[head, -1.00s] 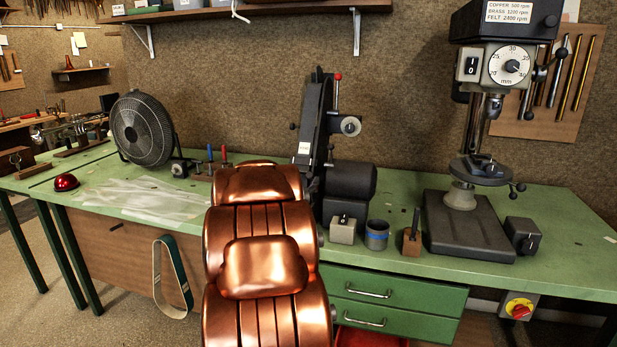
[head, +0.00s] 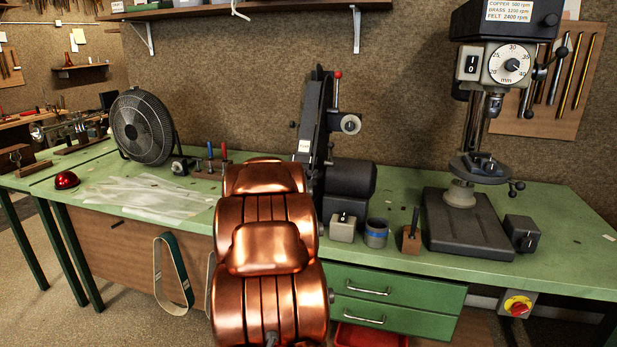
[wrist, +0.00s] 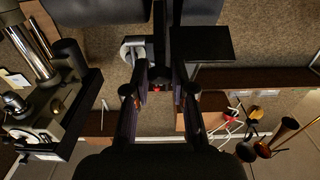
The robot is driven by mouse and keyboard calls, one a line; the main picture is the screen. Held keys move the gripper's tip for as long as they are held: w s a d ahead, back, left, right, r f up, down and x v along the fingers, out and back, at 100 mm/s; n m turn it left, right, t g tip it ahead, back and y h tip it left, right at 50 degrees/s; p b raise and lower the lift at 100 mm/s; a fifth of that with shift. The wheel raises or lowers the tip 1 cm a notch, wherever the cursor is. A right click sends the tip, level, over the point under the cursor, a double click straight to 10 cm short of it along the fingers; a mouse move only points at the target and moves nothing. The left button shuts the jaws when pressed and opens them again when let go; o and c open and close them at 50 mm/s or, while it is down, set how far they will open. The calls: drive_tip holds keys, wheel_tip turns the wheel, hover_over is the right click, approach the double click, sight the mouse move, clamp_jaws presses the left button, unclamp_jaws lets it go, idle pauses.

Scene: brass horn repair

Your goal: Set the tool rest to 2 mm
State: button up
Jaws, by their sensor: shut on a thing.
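The belt grinder (head: 314,125) stands upright at mid-bench, with a round grey knob (head: 350,124) and a red-tipped lever (head: 337,76). My copper arm covers its lower front in the head view, so the tool rest and its gap are hidden there. My gripper (wrist: 162,80) shows only in the wrist view, upside down, at the grinder. Its dark fingers are close together and shut on a narrow part there; I cannot tell which part. A grey knob (wrist: 135,50) is beside the left finger and a flat black plate (wrist: 205,45) beyond the right one. No 2 mm scale is readable.
A fan (head: 142,130) and plastic sheet (head: 150,197) lie left on the green bench. A switch box (head: 343,227), a cup (head: 376,234) and a small wooden block (head: 410,240) stand right of my arm. The drill press (head: 475,225) is further right.

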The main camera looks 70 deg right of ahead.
clamp_jaws()
drive_tip(key=shift+w+d+f+b, duration=0.1)
drive_tip(key=shift+d+f+b, duration=0.25)
drive_tip(key=shift+d, duration=0.35)
drive_tip(key=o, duration=0.7)
unclamp_jaws()
drive_tip(key=shift+d+f, duration=0.1)
drive_tip(key=s+a, duration=0.1)
drive_tip(key=a, duration=1.1)
drive_tip(key=shift+s, duration=0.15)
